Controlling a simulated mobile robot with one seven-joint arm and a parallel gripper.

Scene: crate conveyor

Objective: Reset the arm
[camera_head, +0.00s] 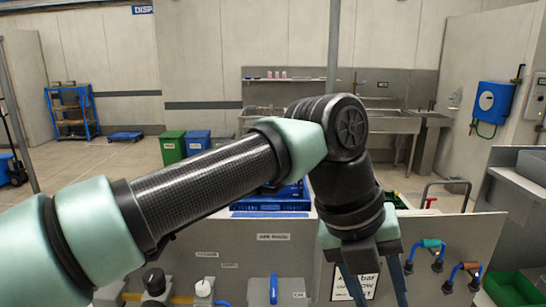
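My arm reaches in from the left and bends down at a black elbow joint near the middle. My gripper (377,288) hangs at the bottom, right of the middle, pointing down. Its two dark blue fingers stand apart, with a gap between them and nothing seen held. The fingertips run to the bottom edge of the picture, so their ends are cut off. A white printed sign (342,284) on the grey panel shows behind and left of the fingers.
A grey panel (455,235) with hoses, valves and a blue handle (273,289) stands close in front. A blue crate (268,203) lies behind it, partly hidden by my arm. A green bin (172,147), sinks (392,122) and a green crate (513,288) are around. Open floor lies at left.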

